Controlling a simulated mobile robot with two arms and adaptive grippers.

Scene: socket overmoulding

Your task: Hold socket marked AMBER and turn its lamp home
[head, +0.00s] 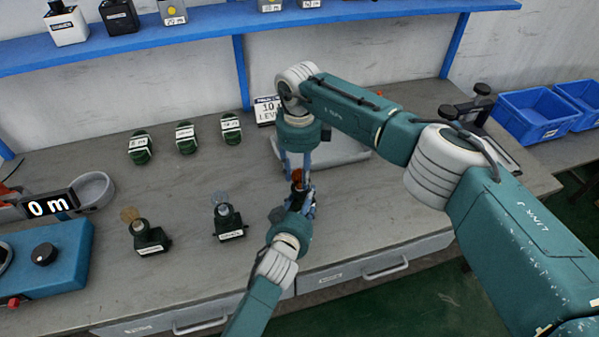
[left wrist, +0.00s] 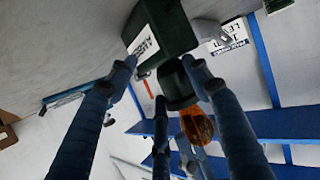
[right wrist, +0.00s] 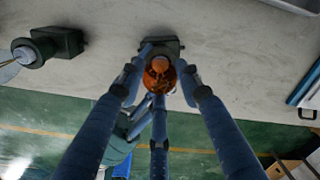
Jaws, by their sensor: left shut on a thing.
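The socket marked AMBER, a dark green block with a white label, shows in the left wrist view (left wrist: 172,28). My left gripper (left wrist: 163,66) is shut on it; in the head view this gripper (head: 303,205) is near the table's front. An orange lamp (left wrist: 197,126) sits at the socket's round collar. It also shows from above in the right wrist view (right wrist: 159,76) and small in the head view (head: 297,176). My right gripper (right wrist: 160,68) points down with its fingers around the lamp. Whether they press on it is hidden, as is the lamp's seating.
Two other sockets, one with a brownish lamp (head: 150,238) and one with a clear lamp (head: 229,222), stand to the left. Several green labelled pieces (head: 186,137) stand behind. A blue device (head: 45,262) is at far left, blue bins (head: 537,113) at right.

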